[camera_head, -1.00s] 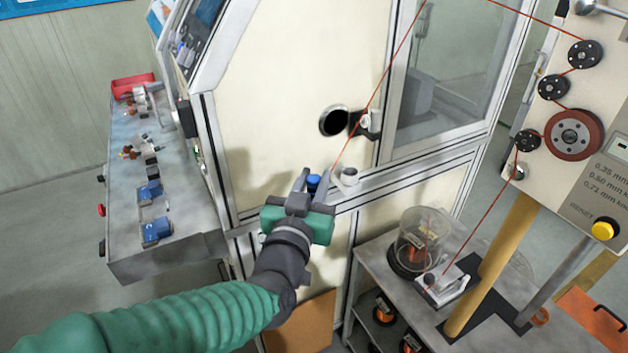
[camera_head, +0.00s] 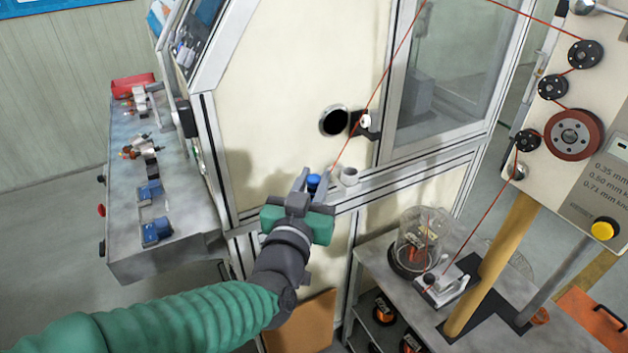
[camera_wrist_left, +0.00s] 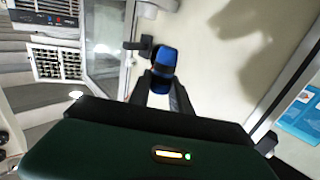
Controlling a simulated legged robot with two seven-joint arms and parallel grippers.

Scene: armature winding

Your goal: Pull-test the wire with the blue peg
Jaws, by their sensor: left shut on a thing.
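The blue peg (camera_head: 314,181) is between the fingers of my left gripper (camera_head: 313,182), at the ledge on the front of the cream machine. The left wrist view also shows the blue peg (camera_wrist_left: 163,67), with a dark band, at the fingertips of the left gripper (camera_wrist_left: 161,82). The gripper is shut on it. The red wire (camera_head: 372,103) runs down from the top of the head view and ends close to the peg. Whether the wire is fixed to the peg is hidden. My right gripper is not in view.
A small white cup-like part (camera_head: 349,176) sits on the ledge just right of the peg. A black round hole (camera_head: 334,120) is above it. A pulley panel (camera_head: 573,135) and a metal table (camera_head: 377,270) with a covered spool stand at the right. A grey bench (camera_head: 130,235) is at the left.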

